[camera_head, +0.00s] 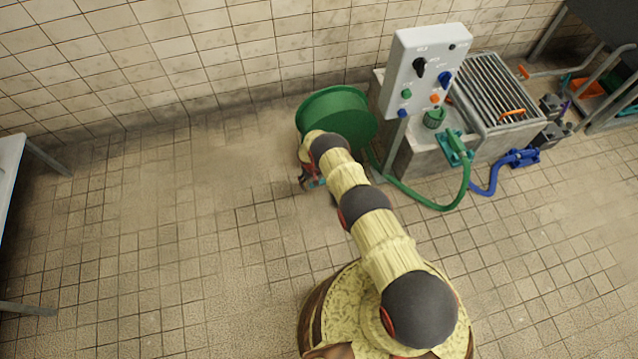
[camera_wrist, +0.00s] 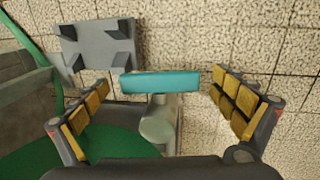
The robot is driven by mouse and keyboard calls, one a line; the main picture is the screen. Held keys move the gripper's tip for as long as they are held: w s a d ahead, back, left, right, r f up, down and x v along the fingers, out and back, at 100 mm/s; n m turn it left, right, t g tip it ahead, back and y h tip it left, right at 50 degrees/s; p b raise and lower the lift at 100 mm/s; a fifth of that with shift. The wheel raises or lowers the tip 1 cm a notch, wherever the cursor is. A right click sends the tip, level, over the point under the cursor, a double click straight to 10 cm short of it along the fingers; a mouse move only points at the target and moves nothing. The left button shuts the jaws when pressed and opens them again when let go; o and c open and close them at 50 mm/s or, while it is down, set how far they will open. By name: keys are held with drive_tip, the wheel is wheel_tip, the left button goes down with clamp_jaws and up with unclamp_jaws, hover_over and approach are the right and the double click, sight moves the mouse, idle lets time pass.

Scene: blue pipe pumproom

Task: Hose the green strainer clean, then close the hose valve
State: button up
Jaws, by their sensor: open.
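A green strainer (camera_head: 434,117) stands on the near left part of the stone trough, beside the panel post. A green hose (camera_head: 437,207) runs from the green reel (camera_head: 336,112) to a green nozzle (camera_head: 457,146) at the trough's front edge. A teal bar handle (camera_wrist: 160,82) on a grey stem (camera_wrist: 158,125) lies between my gripper's fingers in the wrist view. It looks like the hose valve handle. My gripper (camera_wrist: 163,92) is open, with gaps on both sides of the bar. In the head view my gripper (camera_head: 312,180) is beside the reel, partly hidden by my arm.
A control panel (camera_head: 425,70) with knobs and buttons stands right of the reel. The trough carries a metal grate (camera_head: 495,90). A blue hose (camera_head: 492,180) with a blue fitting lies in front. A white table (camera_head: 8,165) is at left. The tiled floor between is clear.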

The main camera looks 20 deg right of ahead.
drive_tip(key=shift+c, duration=0.3)
drive_tip(key=c, duration=1.1)
drive_tip(key=shift+d+y, duration=0.1)
drive_tip(key=shift+y, duration=0.3)
drive_tip(key=shift+d+y, duration=0.1)
drive_tip(key=shift+y, duration=0.7)
drive_tip(key=o, duration=1.2)
drive_tip(key=shift+c, duration=0.2)
